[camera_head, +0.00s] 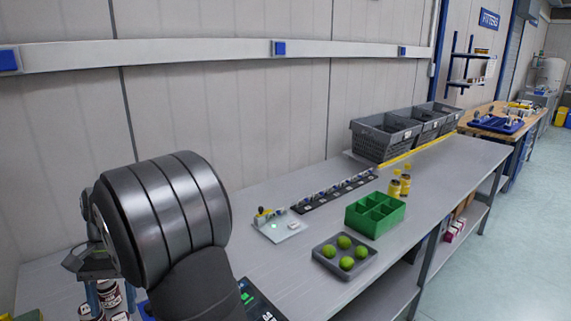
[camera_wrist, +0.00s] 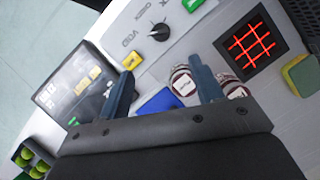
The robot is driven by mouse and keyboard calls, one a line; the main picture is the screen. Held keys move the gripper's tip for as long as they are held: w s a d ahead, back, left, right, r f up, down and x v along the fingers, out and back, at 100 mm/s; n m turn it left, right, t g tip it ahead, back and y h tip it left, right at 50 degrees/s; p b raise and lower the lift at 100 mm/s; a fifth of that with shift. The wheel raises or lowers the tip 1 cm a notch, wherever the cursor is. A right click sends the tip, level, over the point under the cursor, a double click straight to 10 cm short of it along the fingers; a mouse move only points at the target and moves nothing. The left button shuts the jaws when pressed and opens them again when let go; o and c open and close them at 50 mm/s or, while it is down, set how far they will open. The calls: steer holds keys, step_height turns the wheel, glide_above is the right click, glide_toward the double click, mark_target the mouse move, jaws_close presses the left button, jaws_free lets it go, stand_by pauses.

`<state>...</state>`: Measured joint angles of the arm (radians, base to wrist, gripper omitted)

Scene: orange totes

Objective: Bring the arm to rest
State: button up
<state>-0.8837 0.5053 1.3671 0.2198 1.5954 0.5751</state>
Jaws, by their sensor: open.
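In the wrist view my gripper (camera_wrist: 163,90) is open, with its two dark blue fingers spread apart and nothing held between them. It points down over a light panel with a black knob (camera_wrist: 159,32). Jars with dark red contents (camera_wrist: 183,82) stand close by the right finger; I cannot tell whether it touches them. In the head view my dark arm fills the lower left, and the gripper is mostly hidden behind it at the left edge, above the jars (camera_head: 109,295).
A screen (camera_wrist: 80,88) and a red-lit grid (camera_wrist: 249,45) lie around the gripper. On the bench (camera_head: 225,262) stand a grey tray of green balls (camera_head: 322,258), a green divided box (camera_head: 375,214), yellow jars (camera_head: 394,188) and grey bins (camera_head: 372,146).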

steer(key=x, duration=1.6)
steer(key=shift+s+f, duration=0.1)
steer(key=shift+s, duration=0.1)
steer(key=v, duration=1.7)
steer(key=x, duration=1.7)
steer(key=shift+d, duration=0.15)
steer(key=m+y, duration=0.1)
steer(key=m, duration=0.2)
steer(key=shift+w+r+m+y, duration=0.2)
steer(key=shift+r+m+y, duration=0.1)
steer(key=shift+m, duration=0.3)
steer(key=a+v, duration=0.1)
steer(key=v, duration=1.6)
steer(key=s+f+n+h, duration=0.1)
steer(key=f+n, duration=0.1)
steer(key=f, duration=0.2)
steer(key=s+f+n+h, duration=0.1)
steer(key=s+f+n, duration=0.1)
steer(key=f, duration=0.3)
steer(key=s+f+n, duration=0.2)
steer(key=f+n, duration=0.1)
steer(key=f, duration=0.2)
steer(key=shift+s+a+n+t+h, duration=0.1)
steer(key=shift+a+n+t+h, duration=0.05)
steer(key=shift+n+t+h, duration=0.2)
